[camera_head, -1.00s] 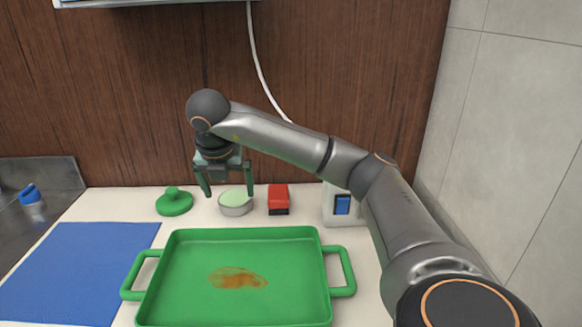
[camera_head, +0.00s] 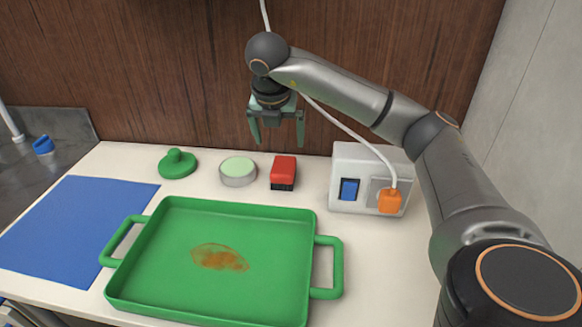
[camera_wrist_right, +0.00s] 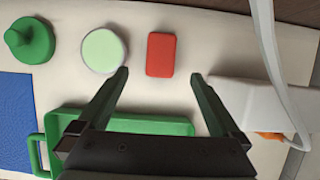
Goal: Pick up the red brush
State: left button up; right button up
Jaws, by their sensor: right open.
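The red brush (camera_head: 283,170) stands on the counter behind the green tray, its red body on top and dark bristles below. It also shows in the right wrist view (camera_wrist_right: 161,55), from above, beyond the fingertips and between their lines. My right gripper (camera_head: 276,142) is open and empty, above the counter and above the brush. Its two green fingers (camera_wrist_right: 159,73) are spread on either side of the brush in the wrist view, not touching it. My left gripper is not in view.
Left of the brush are a round tin (camera_head: 238,180) with pale green contents and a green knobbed lid (camera_head: 177,170). A white socket box (camera_head: 347,200) with an orange plug (camera_head: 390,201) stands right. The stained green tray (camera_head: 180,296) is in front; a blue mat (camera_head: 70,225) lies left.

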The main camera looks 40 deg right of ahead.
aim_at(283, 165)
jog(key=x, duration=0.6)
jog(key=shift+d+f, duration=0.1)
jog(key=shift+f, duration=0.15)
jog(key=x, duration=0.5)
jog(key=shift+s+f, duration=0.1)
jog(key=shift+f, duration=0.35)
jog(key=c, duration=1.3)
jog(key=shift+r, duration=0.1)
jog(key=shift+c, duration=0.2)
